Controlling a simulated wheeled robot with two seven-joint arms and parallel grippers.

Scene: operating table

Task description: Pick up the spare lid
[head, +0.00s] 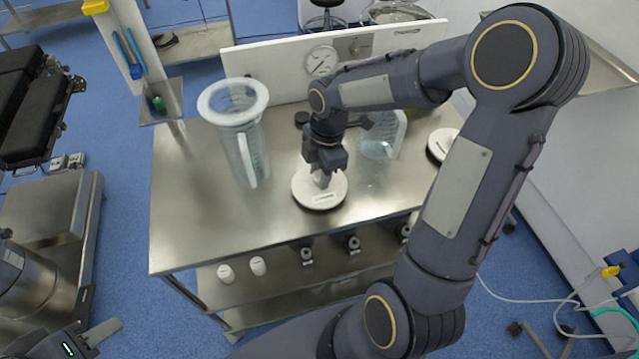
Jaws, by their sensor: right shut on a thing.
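My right gripper (322,178) points down over the table and is shut on the raised middle of a round white lid (318,198). The lid is level, at the middle of the steel table; whether it rests on the top or is just above it I cannot tell. A second round white lid (438,146) lies further right on the table, partly hidden by my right arm. Which of the two is the spare I cannot tell. My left gripper (100,334) shows only partly at the lower left corner, away from the table.
A tall clear canister (243,150) with a wide white rim stands left of the held lid. A clear jug (382,140) stands behind it to the right. A gauge panel (290,65) runs along the table's back edge. The table's front left (190,235) is bare.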

